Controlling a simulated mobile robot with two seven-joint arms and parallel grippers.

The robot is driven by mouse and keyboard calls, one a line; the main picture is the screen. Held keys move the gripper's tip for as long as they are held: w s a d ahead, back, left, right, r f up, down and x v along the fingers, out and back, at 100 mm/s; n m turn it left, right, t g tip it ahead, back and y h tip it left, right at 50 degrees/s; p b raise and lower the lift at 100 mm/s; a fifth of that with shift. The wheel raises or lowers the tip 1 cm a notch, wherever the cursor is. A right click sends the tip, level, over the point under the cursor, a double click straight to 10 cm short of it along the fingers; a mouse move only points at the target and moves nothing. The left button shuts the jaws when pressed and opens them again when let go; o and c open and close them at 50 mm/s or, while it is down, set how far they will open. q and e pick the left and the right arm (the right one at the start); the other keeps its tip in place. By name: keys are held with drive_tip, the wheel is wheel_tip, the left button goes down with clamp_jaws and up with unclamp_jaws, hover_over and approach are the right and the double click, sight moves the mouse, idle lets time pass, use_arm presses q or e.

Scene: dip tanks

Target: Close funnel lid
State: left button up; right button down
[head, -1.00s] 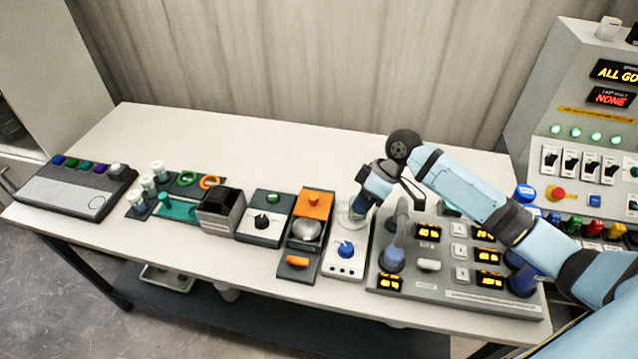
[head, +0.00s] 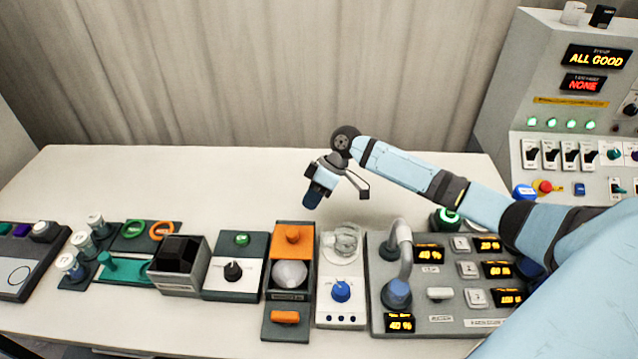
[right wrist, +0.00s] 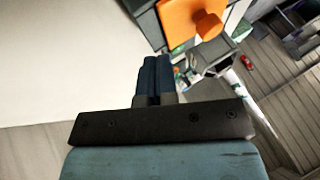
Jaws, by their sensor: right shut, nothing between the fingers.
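The orange lid (head: 293,238) with a small knob stands at the back of a dark unit, behind the silver round funnel (head: 290,273), which is uncovered. The lid also shows at the top of the right wrist view (right wrist: 183,22), its knob pointing right. My right gripper (head: 313,198) is shut and empty. In the head view it hangs behind and slightly right of the lid, apart from it. In the right wrist view its dark blue fingers (right wrist: 155,75) are together, with a gap to the lid. My left gripper is not in view.
An orange handle (head: 285,317) sits at the unit's front. A white unit with a blue knob (head: 341,290) and a clear glass vessel (head: 343,240) stands close right. A black-knob unit (head: 233,271) stands left. The table behind (head: 200,190) is clear.

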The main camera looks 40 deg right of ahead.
sight(301, 230)
drive_tip(key=x, duration=0.3)
drive_tip(key=shift+s+a+p, duration=0.1)
drive_tip(key=shift+a+p, duration=0.15)
drive_tip(key=shift+p, duration=0.05)
drive_tip(key=shift+s+a+r+p, duration=0.1)
drive_tip(key=shift+s+a+p, duration=0.25)
drive_tip(key=shift+s+a, duration=0.75)
drive_tip(key=shift+a, duration=0.15)
